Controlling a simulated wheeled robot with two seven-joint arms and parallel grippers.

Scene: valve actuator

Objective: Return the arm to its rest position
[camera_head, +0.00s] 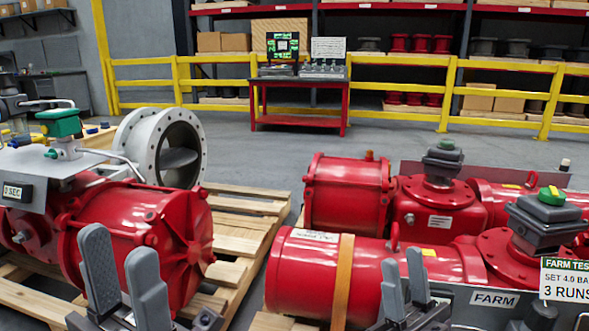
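My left gripper (121,262) shows at the bottom left, its two grey fingers pointing up and apart with nothing between them. It appears in front of the left red actuator (140,232), which lies on a wooden pallet. My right gripper (403,272) shows at the bottom, right of the middle, with its fingers apart and empty. It appears in front of the near right red actuator (345,262). I cannot tell whether either gripper touches anything, but both look clear. The lower parts of both arms are out of the frame.
A pallet (243,222) lies between the actuators. A grey flanged valve (178,150) stands behind the left one. A sign (568,281) and FARM plate (494,299) are at the right. A red table (298,122) stands by the yellow railing (400,60); the floor before it is clear.

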